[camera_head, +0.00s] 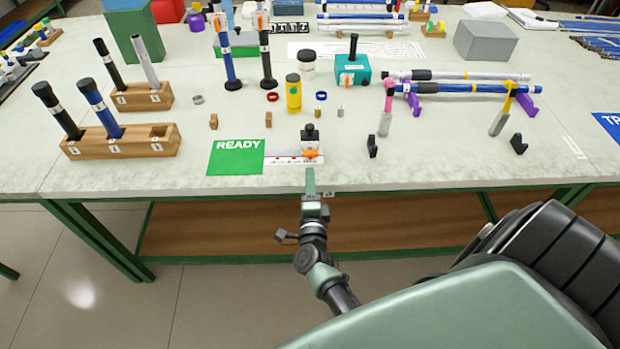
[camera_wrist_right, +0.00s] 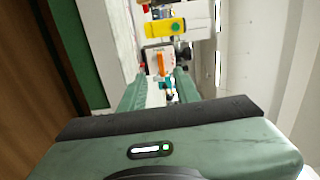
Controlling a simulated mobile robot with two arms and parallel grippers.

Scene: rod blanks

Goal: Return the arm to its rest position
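My right gripper (camera_head: 310,180) is just off the table's front edge in the head view, below a small black-and-orange device (camera_head: 310,143). In the right wrist view its two green fingers (camera_wrist_right: 161,82) stand apart with a gap between them. I see nothing held in the gap; an orange piece and a teal piece show beyond it. The right arm (camera_head: 325,275) reaches up from the lower right. My left gripper is not in view.
The table (camera_head: 225,187) holds a green READY card (camera_head: 236,157), wooden racks with rods (camera_head: 125,143), a yellow cylinder (camera_head: 293,95), a teal block (camera_head: 352,68) and rods on purple supports (camera_head: 465,88). A shelf (camera_head: 400,225) lies under the tabletop. The floor at lower left is clear.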

